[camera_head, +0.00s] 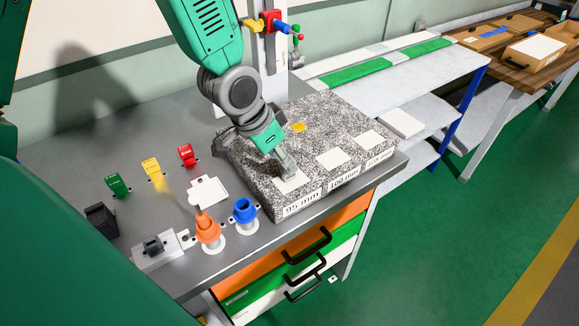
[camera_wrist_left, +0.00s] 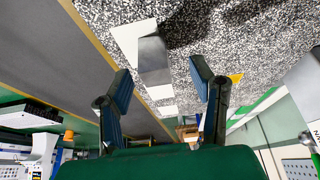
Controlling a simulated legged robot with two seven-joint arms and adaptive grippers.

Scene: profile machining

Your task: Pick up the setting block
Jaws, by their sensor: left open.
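The setting block (camera_wrist_left: 153,58) is a small grey block standing on a white pad on the speckled granite plate. In the head view the setting block (camera_head: 289,170) is at the pad by the "95 mm" label, partly hidden by my gripper. My left gripper (camera_head: 278,152) is just above it, pointing down. In the left wrist view the left gripper (camera_wrist_left: 160,74) is open, with its fingers spread to either side of the block's line and gaps on both sides. Whether the block lies between the fingertips or just beyond them is hard to tell. My right gripper is not in view.
The granite plate (camera_head: 248,160) also bears bare white pads labelled 100 mm and 105 mm, and a yellow piece (camera_head: 299,127). Orange (camera_head: 207,230) and blue (camera_head: 244,211) holders stand on the grey bench (camera_head: 140,215). A height stand (camera_head: 270,60) rises behind the plate.

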